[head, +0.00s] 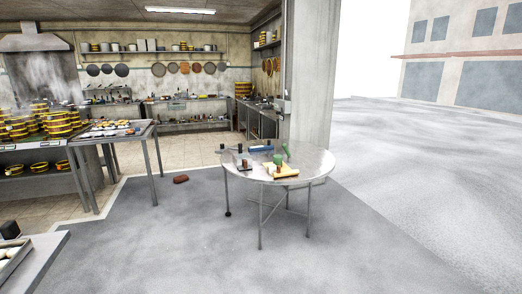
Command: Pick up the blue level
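The blue level (261,149) is a small blue bar lying near the back middle of a round grey table (313,166). It is small in the head view, so its fine detail cannot be made out. Neither of my grippers shows in this view.
Beside the level are a green-handled item (286,149), a yellow cloth-like item (290,172) and small dark objects. A reddish-brown lump (181,179) lies on the floor left of the table. Steamer stacks (58,123) stand at left. The grey floor (185,245) in front is clear.

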